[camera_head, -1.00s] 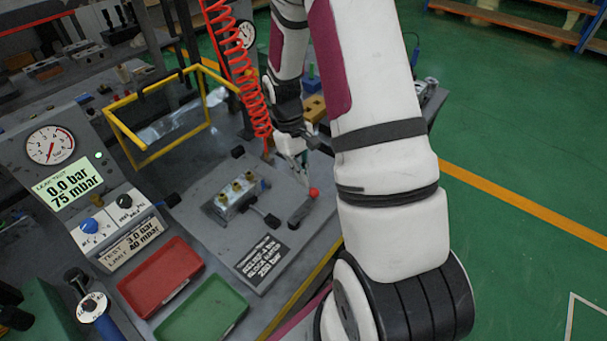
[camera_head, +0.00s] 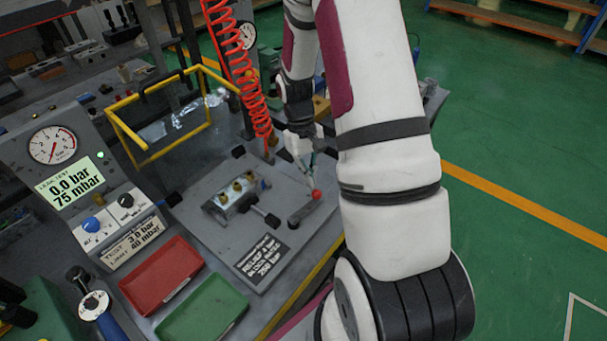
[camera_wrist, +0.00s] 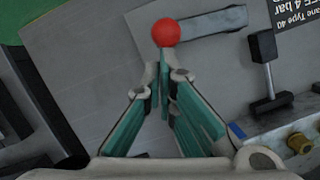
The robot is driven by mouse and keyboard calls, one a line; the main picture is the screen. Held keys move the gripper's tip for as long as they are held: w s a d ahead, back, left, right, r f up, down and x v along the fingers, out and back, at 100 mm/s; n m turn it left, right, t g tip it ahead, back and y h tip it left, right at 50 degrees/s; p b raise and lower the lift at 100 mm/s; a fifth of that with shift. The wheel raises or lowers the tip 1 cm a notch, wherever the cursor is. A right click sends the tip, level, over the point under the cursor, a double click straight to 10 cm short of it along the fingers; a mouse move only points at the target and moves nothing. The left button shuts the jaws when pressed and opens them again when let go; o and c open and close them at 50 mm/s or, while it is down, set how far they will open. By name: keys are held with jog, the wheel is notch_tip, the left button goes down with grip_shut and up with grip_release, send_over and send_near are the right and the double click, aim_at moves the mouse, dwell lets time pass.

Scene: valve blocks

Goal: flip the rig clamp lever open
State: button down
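The rig clamp lever (camera_head: 303,210) is a grey bar with a red ball knob (camera_head: 316,194) at its end, lying low over the grey plate. In the wrist view the red knob (camera_wrist: 166,32) is just beyond my fingertips, with the lever bar (camera_wrist: 212,21) running right from it. My gripper (camera_wrist: 164,76) has teal-padded fingers whose tips are together with nothing visible between them. In the head view my gripper (camera_head: 306,171) is just above and behind the knob. A small gap to the knob seems to show, but contact is hard to judge.
A valve block (camera_head: 236,196) with brass fittings sits left of the lever; its black handle (camera_wrist: 264,76) stands near my fingers. A label plate (camera_head: 262,258), red tray (camera_head: 160,275) and green tray (camera_head: 203,310) lie nearer. A red coiled hose (camera_head: 243,75) hangs behind.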

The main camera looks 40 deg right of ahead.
jog(key=shift+s+d+m, duration=0.3)
jog(key=shift+s+m, duration=0.3)
jog(key=shift+s, duration=0.1)
jog(key=s+m+y+p, duration=0.1)
jog(key=s+m, duration=0.2)
jog(key=s+m+t+y+p, duration=0.1)
jog(key=s+m, duration=0.2)
jog(key=shift+d, duration=0.1)
jog(key=s+m, duration=0.1)
jog(key=m+p, duration=0.1)
jog(key=shift+s+a+m+t, duration=0.35)
jog(key=shift+s+m+t, duration=0.05)
jog(key=shift+s+a+m+t+y+p, duration=0.3)
jog(key=shift+s+a+m, duration=0.25)
jog(key=shift+s+m, duration=0.4)
jog(key=shift+w+m, duration=0.1)
jog(key=shift+m, duration=0.15)
